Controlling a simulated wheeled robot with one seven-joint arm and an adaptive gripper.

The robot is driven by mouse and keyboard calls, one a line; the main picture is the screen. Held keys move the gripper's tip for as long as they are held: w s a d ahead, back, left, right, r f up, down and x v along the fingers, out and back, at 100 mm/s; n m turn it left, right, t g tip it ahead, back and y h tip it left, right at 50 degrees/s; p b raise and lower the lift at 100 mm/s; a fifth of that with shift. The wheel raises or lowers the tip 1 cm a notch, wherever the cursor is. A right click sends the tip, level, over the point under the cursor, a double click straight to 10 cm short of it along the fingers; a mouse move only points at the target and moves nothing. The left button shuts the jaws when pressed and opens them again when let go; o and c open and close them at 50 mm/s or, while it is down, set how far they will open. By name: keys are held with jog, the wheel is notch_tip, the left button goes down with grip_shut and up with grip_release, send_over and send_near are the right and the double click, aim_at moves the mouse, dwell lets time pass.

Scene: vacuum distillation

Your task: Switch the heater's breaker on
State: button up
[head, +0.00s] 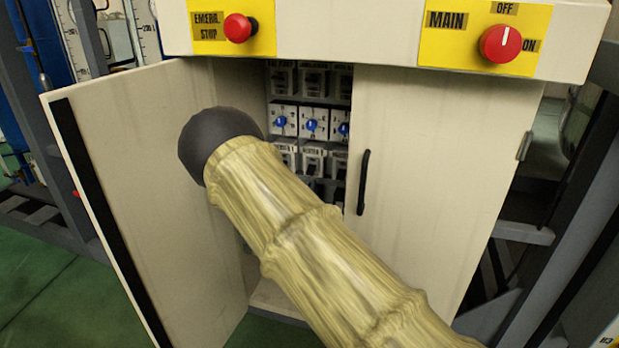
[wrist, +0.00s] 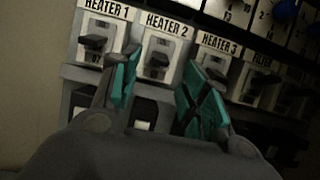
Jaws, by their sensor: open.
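In the wrist view a row of labelled breakers shows: HEATER 1 (wrist: 98,42), HEATER 2 (wrist: 160,62), HEATER 3 (wrist: 214,60) and one reading FILTER (wrist: 262,82). Each has a dark lever. My gripper (wrist: 160,85) is open, its two teal-padded fingers either side of the HEATER 2 breaker's front, with nothing between them. I cannot tell whether the fingers touch the panel. In the head view my arm in its tan sleeve reaches into the open cabinet (head: 420,160) and hides my gripper and part of the breaker rows (head: 313,157).
The left cabinet door (head: 150,200) stands open; the right door with a black handle (head: 363,182) is closed. Blue knobs (head: 311,125) sit above the heater row. An emergency stop button (head: 240,28) and a red main switch (head: 500,43) are on top.

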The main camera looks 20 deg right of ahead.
aim_at(309, 175)
jog(key=shift+b+x, duration=0.7)
jog(key=shift+x, duration=2.65)
grip_shut()
